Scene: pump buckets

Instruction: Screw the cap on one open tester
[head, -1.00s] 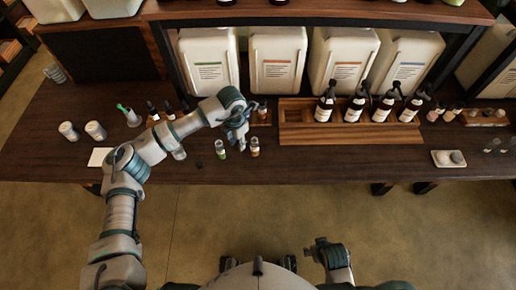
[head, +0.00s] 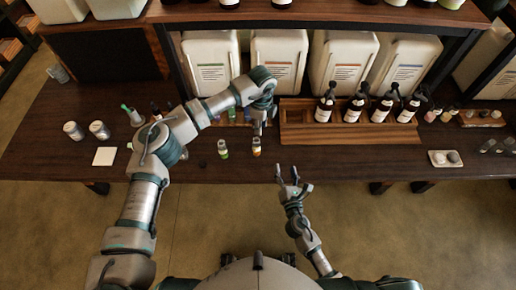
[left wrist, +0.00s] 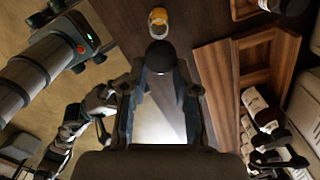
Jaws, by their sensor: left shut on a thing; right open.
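Two small tester vials stand near the front of the dark table: one with a green label (head: 223,149) and one with an orange label (head: 256,147). My left gripper (head: 259,127) is just behind the orange vial and looks higher than it. In the left wrist view my left gripper (left wrist: 160,72) is shut on a dark rounded cap (left wrist: 160,56). An orange vial (left wrist: 158,18) shows beyond the cap, apart from it in the picture. My right gripper (head: 291,176) is open and empty in front of the table edge.
A wooden rack (head: 345,134) with several dark pump bottles stands right of my left gripper. White jugs (head: 280,62) stand behind.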

